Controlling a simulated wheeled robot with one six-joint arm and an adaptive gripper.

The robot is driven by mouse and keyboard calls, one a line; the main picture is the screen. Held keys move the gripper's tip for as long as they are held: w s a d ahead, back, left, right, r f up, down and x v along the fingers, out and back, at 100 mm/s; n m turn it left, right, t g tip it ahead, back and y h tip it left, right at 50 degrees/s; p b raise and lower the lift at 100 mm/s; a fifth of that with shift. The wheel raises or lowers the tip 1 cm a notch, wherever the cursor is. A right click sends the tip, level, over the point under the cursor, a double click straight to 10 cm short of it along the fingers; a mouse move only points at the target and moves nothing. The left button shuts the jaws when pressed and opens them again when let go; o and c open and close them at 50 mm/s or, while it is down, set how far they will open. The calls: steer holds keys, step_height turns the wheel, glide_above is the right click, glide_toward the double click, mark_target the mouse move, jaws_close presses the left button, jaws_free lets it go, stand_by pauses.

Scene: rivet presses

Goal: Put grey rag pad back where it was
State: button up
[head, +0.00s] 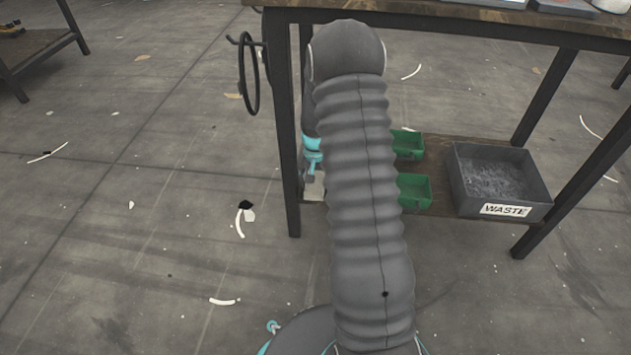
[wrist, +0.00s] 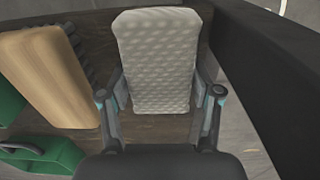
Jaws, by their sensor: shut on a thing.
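The grey rag pad (wrist: 156,60) fills the upper middle of the wrist view. It is pale grey with a quilted surface. My gripper (wrist: 160,95) is shut on the pad, with one finger at each side of it. The pad is over the dark wooden lower shelf (wrist: 165,128); I cannot tell whether it touches the wood. In the head view my gripper (head: 312,178) is at the left end of the lower shelf, largely hidden behind my grey arm. A small pale part of the pad (head: 314,190) shows below it.
A tan block (wrist: 50,75) with a dark bristly edge lies left of the pad. Green bins (head: 412,190) stand on the shelf, and a grey WASTE bin (head: 500,180) is to their right. A table leg (head: 283,130) is close to my arm. A black ring (head: 250,75) hangs at the table's left.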

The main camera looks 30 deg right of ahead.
mark_target(316, 179)
steer(key=o, duration=1.3)
steer(key=shift+f, duration=0.1)
step_height(316, 179, up, 12)
steer(key=shift+r+p, duration=0.2)
steer(key=shift+p, duration=0.9)
